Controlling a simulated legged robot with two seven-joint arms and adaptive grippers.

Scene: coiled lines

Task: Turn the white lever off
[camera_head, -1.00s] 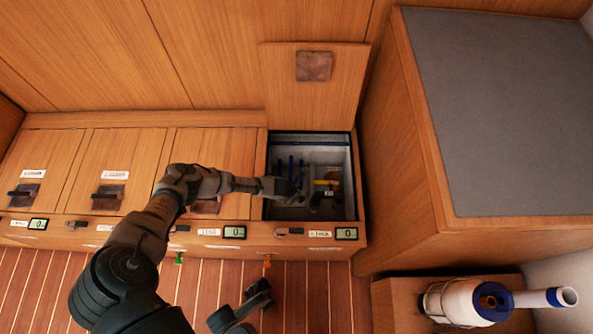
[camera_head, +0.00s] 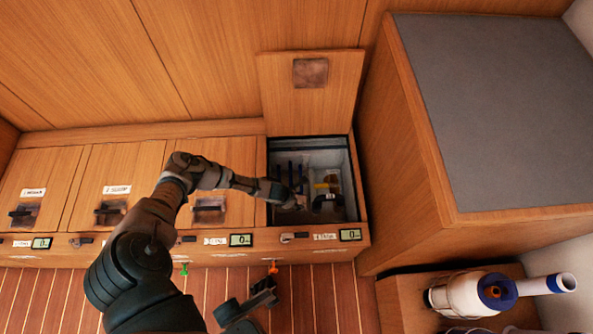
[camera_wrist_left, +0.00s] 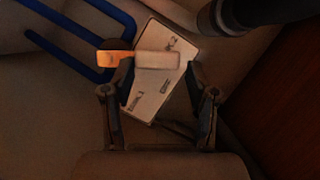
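In the left wrist view a lever (camera_wrist_left: 155,60) with a pale grey-white handle and an orange end lies across a white plate marked TANK 1 and TANK 2 (camera_wrist_left: 150,95). My left gripper (camera_wrist_left: 158,95) is open, its two fingers apart on either side of the plate, with nothing seen between them in grip. The lever shows just beyond the fingertips; contact cannot be told. In the head view my left gripper (camera_head: 290,196) reaches down into the open compartment (camera_head: 350,180). The lever is too small to make out there. My right gripper cannot be clearly identified.
The raised wooden lid (camera_head: 285,95) stands behind the compartment. Blue pipes (camera_wrist_left: 60,35) run beside the plate. A tall grey-topped cabinet (camera_head: 490,110) borders it on the right. A dark jointed part, possibly mine, shows at the bottom. Closed lids (camera_head: 100,165) lie to the left.

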